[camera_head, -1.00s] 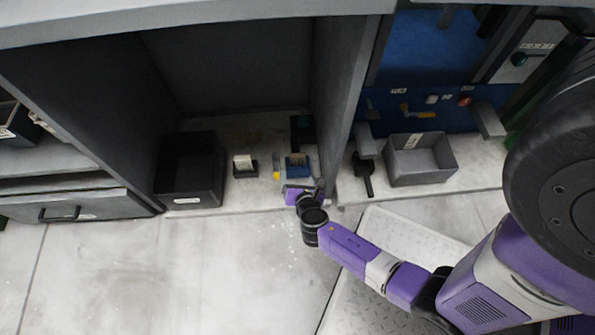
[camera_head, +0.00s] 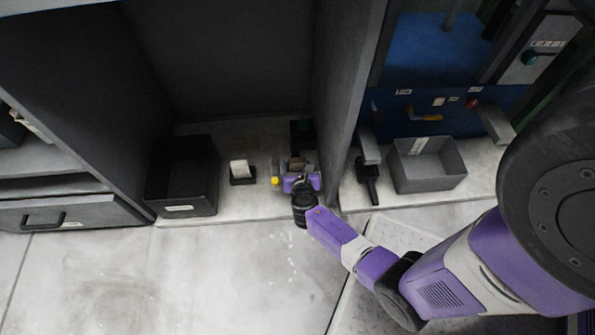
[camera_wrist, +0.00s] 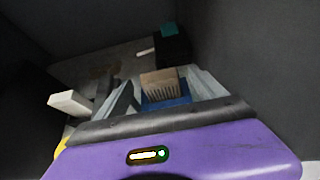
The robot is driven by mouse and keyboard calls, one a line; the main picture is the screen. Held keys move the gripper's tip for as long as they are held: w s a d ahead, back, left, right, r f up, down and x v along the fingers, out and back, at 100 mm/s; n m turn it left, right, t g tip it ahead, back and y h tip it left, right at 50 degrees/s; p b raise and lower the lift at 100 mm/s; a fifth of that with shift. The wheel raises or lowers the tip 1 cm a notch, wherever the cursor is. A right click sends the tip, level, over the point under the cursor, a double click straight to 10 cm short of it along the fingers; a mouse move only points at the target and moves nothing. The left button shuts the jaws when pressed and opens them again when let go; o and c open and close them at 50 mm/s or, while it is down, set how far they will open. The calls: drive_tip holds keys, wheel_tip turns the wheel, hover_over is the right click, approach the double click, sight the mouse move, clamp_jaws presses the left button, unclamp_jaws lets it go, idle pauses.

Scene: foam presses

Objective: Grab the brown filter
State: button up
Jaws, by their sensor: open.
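The brown filter (camera_wrist: 160,84) is a small tan, ridged block standing upright in a blue holder (camera_wrist: 166,105) in the wrist view. My gripper (camera_wrist: 159,78) is open, with one finger on each side of the filter in that view. I cannot tell whether a finger touches it. In the head view my gripper (camera_head: 298,168) is over the holder's place on the alcove floor and hides most of the holder and the filter.
A white block (camera_head: 239,168) stands in a small black holder to the left, near a large black bin (camera_head: 183,178). A dark box (camera_head: 302,132) with a teal part stands behind. A grey partition wall (camera_head: 345,100) rises close on the right, with a grey tray (camera_head: 430,178) beyond it.

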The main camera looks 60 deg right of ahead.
drive_tip(key=shift+w+d+f, duration=0.3)
drive_tip(key=shift+w+d, duration=0.1)
drive_tip(key=shift+d, duration=0.1)
drive_tip(key=shift+c, duration=0.2)
clamp_jaws()
drive_tip(key=shift+r, duration=0.15)
